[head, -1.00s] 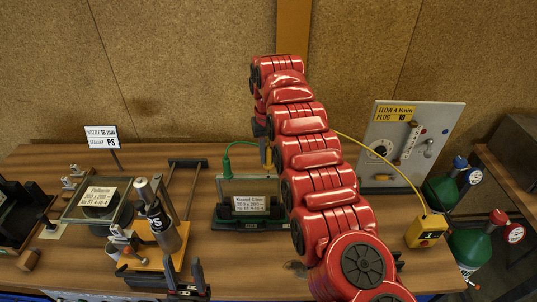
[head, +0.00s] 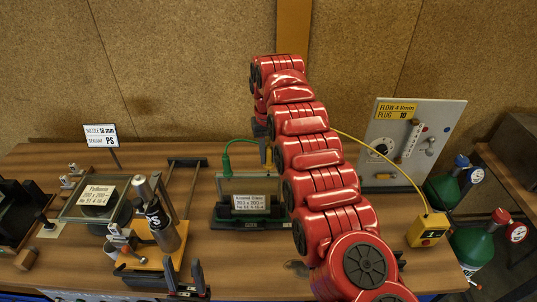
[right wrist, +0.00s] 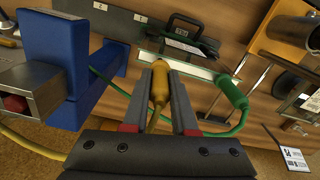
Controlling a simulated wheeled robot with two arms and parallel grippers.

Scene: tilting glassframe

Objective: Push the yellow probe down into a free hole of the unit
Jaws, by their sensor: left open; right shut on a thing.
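The unit (head: 232,189) is an upright glass pane with a white label in a dark stand at mid-table. The yellow probe (right wrist: 160,84) is in my right gripper (right wrist: 162,104), which is shut on it; its tip points at the unit's top edge. Whether the tip is in a hole I cannot tell. A green probe (right wrist: 232,95) with a green cable is at the other end of that edge. In the head view my right arm partly hides the unit, and the yellow probe (head: 268,155) shows beside it. My left gripper (head: 186,286) is open and empty at the front left.
A yellow box (head: 427,230) with the probe's cable stands at the right, before a flow panel (head: 412,140). A bottle on an orange board (head: 155,262) and a labelled glass pane (head: 80,206) stand left. Green gas cylinders (head: 470,247) are beyond the table's right side.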

